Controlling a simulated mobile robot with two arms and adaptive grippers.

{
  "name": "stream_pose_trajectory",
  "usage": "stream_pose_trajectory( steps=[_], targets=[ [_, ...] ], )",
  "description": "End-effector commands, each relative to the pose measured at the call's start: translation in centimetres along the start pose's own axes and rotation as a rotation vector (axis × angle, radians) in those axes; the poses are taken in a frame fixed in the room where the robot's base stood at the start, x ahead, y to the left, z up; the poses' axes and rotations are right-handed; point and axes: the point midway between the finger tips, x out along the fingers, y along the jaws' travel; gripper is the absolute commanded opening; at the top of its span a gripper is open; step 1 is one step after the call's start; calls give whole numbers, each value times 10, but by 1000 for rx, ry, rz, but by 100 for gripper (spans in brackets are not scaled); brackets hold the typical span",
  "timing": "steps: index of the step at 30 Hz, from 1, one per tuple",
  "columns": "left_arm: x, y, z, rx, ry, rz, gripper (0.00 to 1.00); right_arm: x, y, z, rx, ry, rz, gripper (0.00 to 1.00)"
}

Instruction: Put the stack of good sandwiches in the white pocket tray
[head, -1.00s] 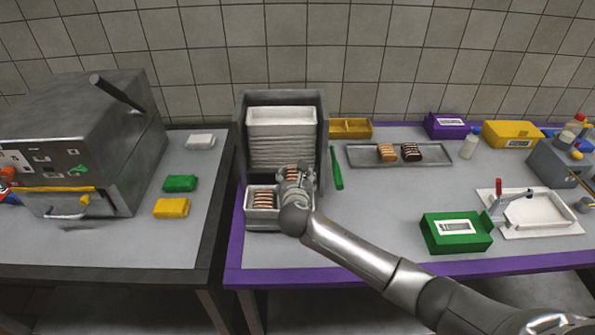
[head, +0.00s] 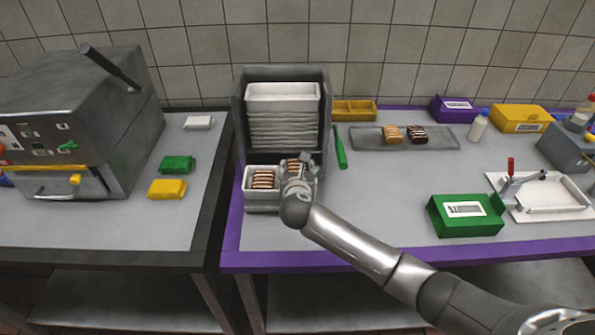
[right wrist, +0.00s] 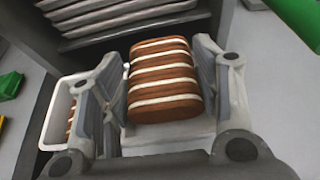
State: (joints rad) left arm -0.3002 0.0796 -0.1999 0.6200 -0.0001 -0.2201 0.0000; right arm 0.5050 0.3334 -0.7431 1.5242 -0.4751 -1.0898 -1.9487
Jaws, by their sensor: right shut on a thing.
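My right gripper (head: 298,172) is shut on a stack of brown sandwiches with white cream layers (right wrist: 166,80). In the right wrist view the stack lies between the two fingers, its layers showing as stripes. In the head view the top of the held stack (head: 294,164) shows just behind the gripper, at the right side of the white pocket tray (head: 262,207). The tray's left pocket has another striped stack (head: 263,180) in it. The gripper hides the tray's right part, so I cannot tell whether the held stack touches it. My left gripper is not in view.
A grey dispenser (head: 325,115) with piled white trays (head: 282,93) stands behind the pocket tray. A green tool (head: 340,148) lies to its right. A metal tray (head: 445,137) bears a light and a dark piece. A green box (head: 464,215) stands at the front right.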

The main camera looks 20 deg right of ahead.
Motion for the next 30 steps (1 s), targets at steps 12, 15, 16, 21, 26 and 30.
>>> stream_pose_trajectory(
  steps=[12,15,16,21,26,30],
  targets=[
    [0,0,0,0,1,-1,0,0,0,0,0,0,0,75],
    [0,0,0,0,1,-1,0,0,0,0,0,0,0,82],
    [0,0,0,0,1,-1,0,0,0,0,0,0,0,82],
    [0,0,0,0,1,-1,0,0,0,0,0,0,0,82],
    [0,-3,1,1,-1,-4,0,-3,0,0,0,0,0,82],
    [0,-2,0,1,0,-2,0,-16,0,-1,-1,0,1,82]
  ],
)
